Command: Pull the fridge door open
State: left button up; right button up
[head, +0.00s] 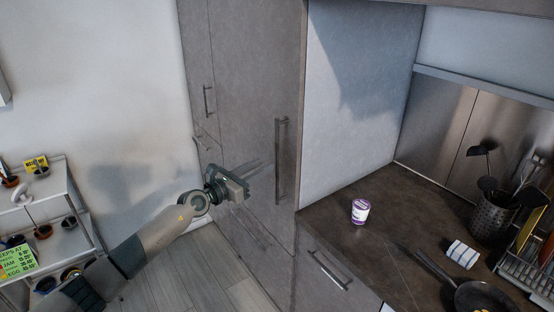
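A tall grey cabinet front with a long vertical metal handle (281,160) stands in the middle of the head view; its large panel (255,70) looks like the fridge door and appears closed. My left gripper (248,176) is in front of this panel, to the left of the long handle and level with its lower half. A gap shows between the gripper and the handle. The fingers are small and dark against the panel, so their opening is unclear. My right gripper is not in view.
A dark counter (330,215) on the right holds a purple-and-white tub (360,211), a pan (480,297) and a utensil holder (491,218). A drawer handle (328,270) is below it. A white shelf rack (40,212) stands at the left. Some floor (190,275) is clear.

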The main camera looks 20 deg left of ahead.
aim_at(276, 159)
pick_arm(q)
jog(key=b+x, duration=0.1)
jog(key=x, duration=0.7)
jog(key=shift+b, duration=0.3)
grip_shut()
